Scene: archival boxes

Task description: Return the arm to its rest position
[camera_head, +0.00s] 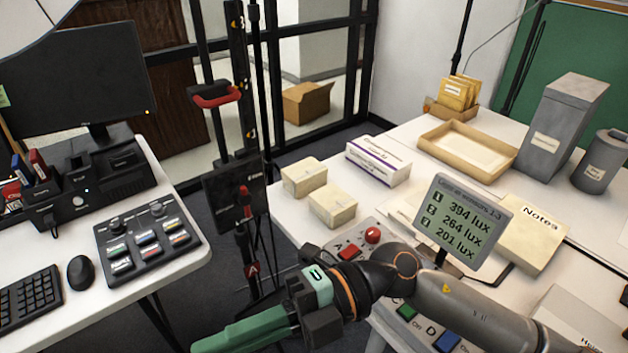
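My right arm comes in from the lower right and reaches left across the front of the white table. Its gripper (225,338), with long green fingers, points to the lower left, over the gap between the two tables. The fingers are seen nearly edge-on, so I cannot tell whether they are open or shut. I see nothing held in them. My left gripper is not in view.
Small cream boxes (304,176), a tray (440,143) and grey containers (566,125) stand on the right table. A black stand (235,190) rises behind the gripper. A switch box (150,243) is left.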

